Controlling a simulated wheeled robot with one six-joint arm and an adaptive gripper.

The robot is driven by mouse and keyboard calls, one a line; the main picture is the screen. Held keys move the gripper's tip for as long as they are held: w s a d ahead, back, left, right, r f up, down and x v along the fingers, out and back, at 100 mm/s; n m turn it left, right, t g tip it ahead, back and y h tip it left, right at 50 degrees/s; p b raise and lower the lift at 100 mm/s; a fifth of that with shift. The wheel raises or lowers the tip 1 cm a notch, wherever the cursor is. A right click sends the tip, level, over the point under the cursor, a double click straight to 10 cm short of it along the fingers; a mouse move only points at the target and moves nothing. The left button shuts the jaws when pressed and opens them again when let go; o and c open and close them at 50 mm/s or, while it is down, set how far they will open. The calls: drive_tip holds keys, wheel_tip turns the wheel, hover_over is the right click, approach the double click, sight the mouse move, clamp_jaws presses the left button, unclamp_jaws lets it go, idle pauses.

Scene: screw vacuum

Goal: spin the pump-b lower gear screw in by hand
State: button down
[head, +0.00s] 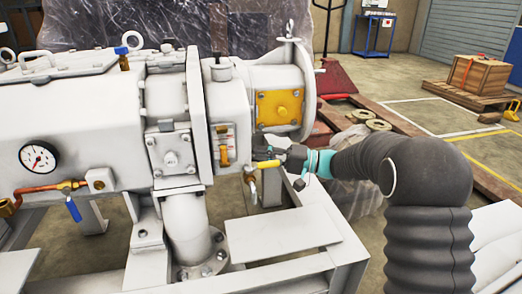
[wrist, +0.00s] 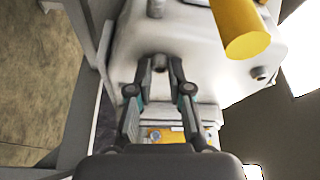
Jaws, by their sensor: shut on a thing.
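The pump (head: 70,115) is a large white casing with flanges and end covers. My gripper (wrist: 160,62) reaches its lower right part from the right. In the wrist view the two dark fingers are closed around a small dark round screw (wrist: 160,72) against the white casing (wrist: 190,45). In the head view my gripper (head: 258,152) is below the yellow plate (head: 279,107), and the screw cannot be made out there. How deep the screw sits is hidden.
A yellow cylinder (wrist: 240,30) stands close right of the fingers; a yellow bar (head: 267,164) shows beside my gripper in the head view. A yellow-framed sight glass (head: 225,147) is to the left. A white frame (head: 285,235) lies below. A wooden crate (head: 480,77) stands far right.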

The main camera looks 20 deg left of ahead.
drive_tip(key=shift+w+r+m+g+h+p, duration=0.1)
drive_tip(key=shift+m+g+h+p, duration=0.35)
drive_tip(key=shift+m+h+p, duration=1.1)
drive_tip(key=shift+w+r+m+g+h+p, duration=0.1)
drive_tip(key=shift+m+g+h+p, duration=0.45)
drive_tip(key=shift+m+p, duration=1.95)
drive_tip(key=shift+w+r+m+g+h+p, duration=0.1)
drive_tip(key=shift+m+g+h+p, duration=0.3)
drive_tip(key=shift+m+h+p, duration=1.6)
drive_tip(key=shift+m+y+b, duration=0.8)
drive_tip(key=shift+m+y, duration=0.1)
drive_tip(key=shift+m, duration=0.05)
drive_tip(key=c, duration=1.1)
unclamp_jaws()
drive_tip(key=shift+d, duration=0.1)
drive_tip(key=shift+s+a, duration=0.1)
drive_tip(key=shift+a, duration=0.1)
drive_tip(key=v, duration=1.2)
